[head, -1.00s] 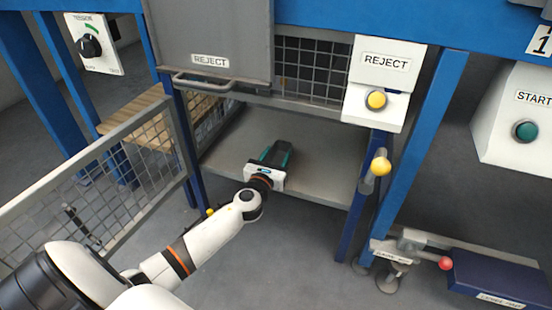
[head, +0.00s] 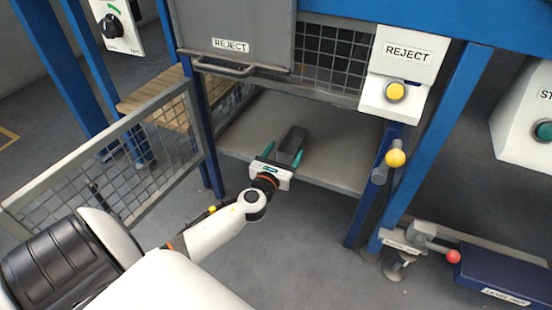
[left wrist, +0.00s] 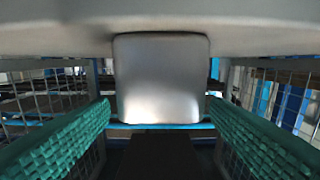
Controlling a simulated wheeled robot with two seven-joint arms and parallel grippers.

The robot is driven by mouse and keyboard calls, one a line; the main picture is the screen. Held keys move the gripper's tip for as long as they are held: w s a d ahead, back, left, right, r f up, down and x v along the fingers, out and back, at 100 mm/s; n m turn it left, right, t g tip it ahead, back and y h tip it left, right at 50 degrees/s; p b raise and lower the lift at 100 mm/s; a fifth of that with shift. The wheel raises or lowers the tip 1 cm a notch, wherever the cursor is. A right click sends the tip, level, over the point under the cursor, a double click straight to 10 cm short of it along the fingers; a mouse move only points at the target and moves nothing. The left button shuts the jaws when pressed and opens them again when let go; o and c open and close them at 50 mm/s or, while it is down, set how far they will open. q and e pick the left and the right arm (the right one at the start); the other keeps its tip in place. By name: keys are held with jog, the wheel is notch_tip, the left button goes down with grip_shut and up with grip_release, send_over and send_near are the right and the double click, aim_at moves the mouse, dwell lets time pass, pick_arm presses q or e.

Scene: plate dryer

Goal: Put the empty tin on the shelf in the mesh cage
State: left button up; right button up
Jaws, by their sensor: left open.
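The tin (head: 294,138), a small dark grey block in the head view, stands on the grey shelf (head: 340,168) inside the mesh cage, near the shelf's front. In the left wrist view the tin (left wrist: 162,78) is a silvery, rounded square straight ahead. My left gripper (head: 283,154) is open at the tin's near end, its teal fingers spread. In the left wrist view the finger pads stand left and right, with the tin's face framed between their far ends. I cannot tell whether either finger touches it. My right gripper is out of view.
A grey REJECT door (head: 235,30) with a bar handle hangs above the shelf opening. A mesh fence panel (head: 110,165) stands left of my arm. A blue post and a yellow-knobbed lever (head: 396,158) stand at the right. Floor is clear before the shelf.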

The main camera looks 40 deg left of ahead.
pick_arm(q)
jog(key=v, duration=0.6)
jog(key=shift+s+p, duration=0.25)
jog(key=shift+p, duration=0.2)
jog(key=shift+d, duration=0.15)
